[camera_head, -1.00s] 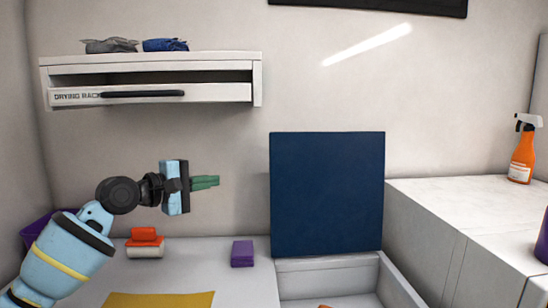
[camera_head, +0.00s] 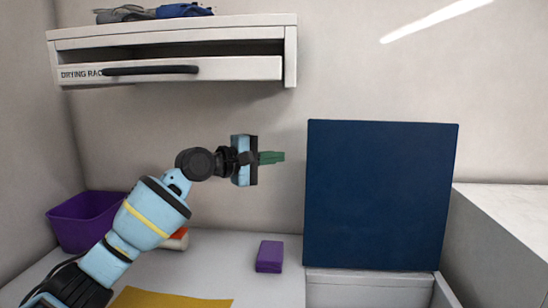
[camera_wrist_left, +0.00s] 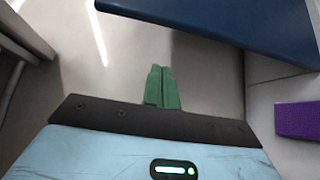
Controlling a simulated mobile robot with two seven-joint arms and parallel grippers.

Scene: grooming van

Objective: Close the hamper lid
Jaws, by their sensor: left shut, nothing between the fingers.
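The hamper lid (camera_head: 380,195) is a dark blue square panel standing upright, open, at the back of the white hamper (camera_head: 370,289). The lid's edge also shows at the top right of the left wrist view (camera_wrist_left: 245,25). My left gripper (camera_head: 283,157) has green fingers, shut and empty, pointing right. It is in the air a little left of the lid's left edge, apart from it. The shut fingers also show in the left wrist view (camera_wrist_left: 163,88). Most of the hamper's inside is below the head view. My right gripper is not in view.
A drying rack (camera_head: 180,70) with folded cloths on top hangs on the wall above my left arm. A purple block (camera_head: 269,256), a yellow mat (camera_head: 170,298) and a purple bin (camera_head: 85,220) are on the left. A white counter (camera_head: 505,215) stands right of the lid.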

